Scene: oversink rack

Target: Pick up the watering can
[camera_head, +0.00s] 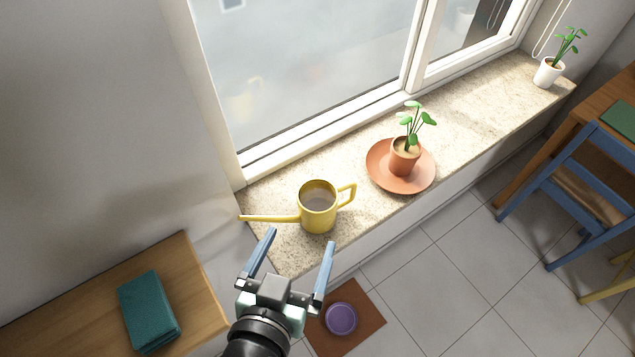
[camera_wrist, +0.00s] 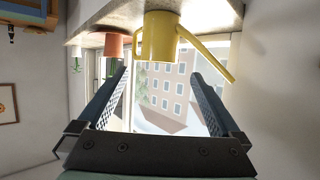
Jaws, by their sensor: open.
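The yellow watering can (camera_head: 317,212) stands upright near the left end of the speckled stone windowsill (camera_head: 455,105). Its long spout points left and its handle points right in the head view. My gripper (camera_head: 301,238) is open and empty, just in front of the can, with its two blue fingers apart. In the wrist view the watering can (camera_wrist: 158,38) appears ahead, above and between the fingertips of my gripper (camera_wrist: 162,72). The fingers do not appear to touch it.
A potted plant (camera_head: 404,158) stands on a terracotta saucer (camera_head: 427,181) right of the can. A white pot (camera_head: 548,73) is at the sill's far end. A wooden table (camera_head: 205,290) with a teal book-like object (camera_head: 149,312) is lower left. A purple bowl (camera_head: 341,319) is below.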

